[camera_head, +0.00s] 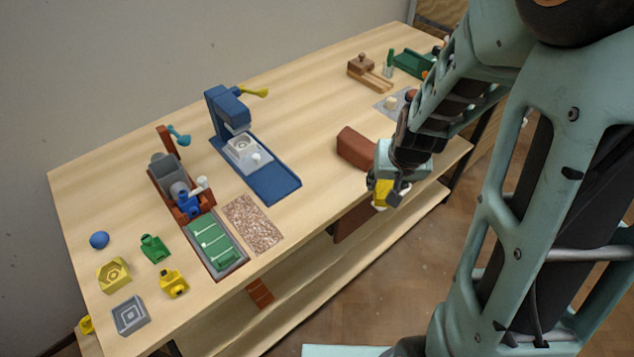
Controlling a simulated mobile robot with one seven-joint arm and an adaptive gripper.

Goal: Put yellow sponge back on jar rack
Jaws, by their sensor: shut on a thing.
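My gripper (388,197) is at the front right edge of the table, in front of a red-brown block. It is shut on a small yellow piece (382,190), which looks like the yellow sponge. The fingers partly hide it, and its lower end looks pale. It appears held clear of the tabletop, at or just beyond the edge. I cannot tell for sure which thing is the jar rack.
The red-brown block (357,147) lies behind my gripper. A blue press (270,180) stands mid-table, with a red-and-grey machine (170,180) and green tray (215,246) to its left. Small yellow, green and grey pieces fill the near left. A lower shelf (310,292) runs below.

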